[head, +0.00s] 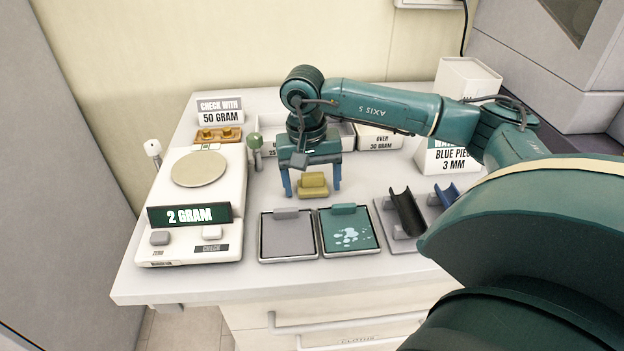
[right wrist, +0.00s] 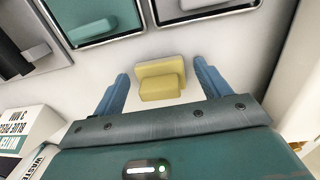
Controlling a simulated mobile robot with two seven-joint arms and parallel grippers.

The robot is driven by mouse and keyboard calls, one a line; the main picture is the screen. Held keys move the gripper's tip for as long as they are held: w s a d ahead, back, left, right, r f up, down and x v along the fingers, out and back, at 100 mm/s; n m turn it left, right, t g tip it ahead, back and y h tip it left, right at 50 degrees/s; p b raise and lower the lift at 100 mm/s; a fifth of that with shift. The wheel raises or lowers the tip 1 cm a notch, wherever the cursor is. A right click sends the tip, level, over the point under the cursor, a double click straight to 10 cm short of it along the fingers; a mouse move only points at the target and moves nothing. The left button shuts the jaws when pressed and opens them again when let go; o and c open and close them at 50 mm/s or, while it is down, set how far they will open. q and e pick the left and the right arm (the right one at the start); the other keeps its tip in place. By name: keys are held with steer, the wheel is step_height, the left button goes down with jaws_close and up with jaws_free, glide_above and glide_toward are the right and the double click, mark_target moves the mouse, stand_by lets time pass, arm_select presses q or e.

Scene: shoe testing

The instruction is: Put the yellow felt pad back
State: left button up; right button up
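The yellow felt pad (head: 313,186), a small block with a raised grip on top, lies on the white table behind two square trays. It also shows in the right wrist view (right wrist: 161,80), between the blue fingers. My right gripper (head: 312,189) is open, with one finger on each side of the pad. In the right wrist view my right gripper (right wrist: 161,74) shows a clear gap between each finger and the pad. My left gripper is not in view.
A grey tray (head: 287,257) and a teal tray with pale spots (head: 350,252) stand in front. A scale (head: 234,178) reading "2 GRAM" is at left. Black and blue curved pieces (head: 407,212) rest at right. Labelled bins (head: 380,138) stand behind.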

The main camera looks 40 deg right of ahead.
mark_target(307, 177)
steer(key=shift+r, duration=0.15)
step_height(307, 177, up, 12)
steer(key=shift+w+a+p, duration=0.25)
steer(key=shift+a+p, duration=0.05)
steer(key=shift+a, duration=0.1)
stand_by(0.5)
